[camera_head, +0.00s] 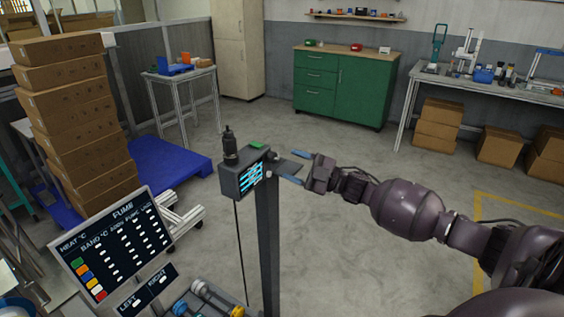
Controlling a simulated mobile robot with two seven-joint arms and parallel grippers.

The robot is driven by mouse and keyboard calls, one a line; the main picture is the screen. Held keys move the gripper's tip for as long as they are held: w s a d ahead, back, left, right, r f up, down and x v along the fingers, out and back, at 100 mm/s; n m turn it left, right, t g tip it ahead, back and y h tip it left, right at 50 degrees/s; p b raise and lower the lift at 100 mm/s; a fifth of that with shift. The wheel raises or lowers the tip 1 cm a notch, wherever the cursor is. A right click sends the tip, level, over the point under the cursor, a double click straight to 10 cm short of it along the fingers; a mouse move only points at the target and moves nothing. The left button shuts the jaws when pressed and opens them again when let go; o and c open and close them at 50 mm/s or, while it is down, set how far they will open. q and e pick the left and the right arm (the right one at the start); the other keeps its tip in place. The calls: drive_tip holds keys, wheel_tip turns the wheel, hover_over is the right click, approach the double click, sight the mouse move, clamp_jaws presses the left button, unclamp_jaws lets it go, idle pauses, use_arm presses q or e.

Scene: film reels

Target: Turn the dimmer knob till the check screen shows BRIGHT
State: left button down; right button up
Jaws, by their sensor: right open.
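A grey box (231,182) sits on top of a dark post (268,245). Its front has a small lit screen (251,177) with cyan slanted lines; I cannot read the word BRIGHT on it. A black upright fitting (230,147) and a green piece (257,145) are on top. My right gripper (289,168) is open at the right side of the box, its blue-tipped fingers apart. A dark flat piece shows between the fingers; I cannot tell whether it is the dimmer knob or whether they touch it. My left gripper is not in view.
A tilted display board (112,240) headed HEAT and FUME stands at lower left, with LEFT and RIGHT panels (148,290) below it. Open floor lies behind the post, before a green cabinet (345,85).

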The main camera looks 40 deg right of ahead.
drive_tip(key=v, duration=0.6)
drive_tip(key=shift+d+f, duration=0.1)
drive_tip(key=shift+d, duration=0.05)
idle(0.4)
drive_tip(key=s+a+f+m+h, duration=0.35)
drive_tip(key=f+m+h, duration=0.25)
drive_tip(key=f, duration=0.2)
drive_tip(key=s+a+f+m+h, duration=0.2)
drive_tip(key=a+f+m+h, duration=0.3)
drive_tip(key=f, duration=0.4)
drive_tip(key=s+a+f+m+g+h, duration=0.1)
drive_tip(key=s+a+f+m+g, duration=0.1)
drive_tip(key=s, duration=0.6)
drive_tip(key=s+a+f+m+g+h, duration=0.1)
drive_tip(key=s+a+f+m+g, duration=0.1)
drive_tip(key=s+a+f+m, duration=0.2)
drive_tip(key=s+a+f, duration=0.3)
drive_tip(key=s+f, duration=0.1)
drive_tip(key=shift+s+g+h, duration=0.3)
drive_tip(key=shift+s+g, duration=0.1)
drive_tip(key=shift+f, duration=0.1)
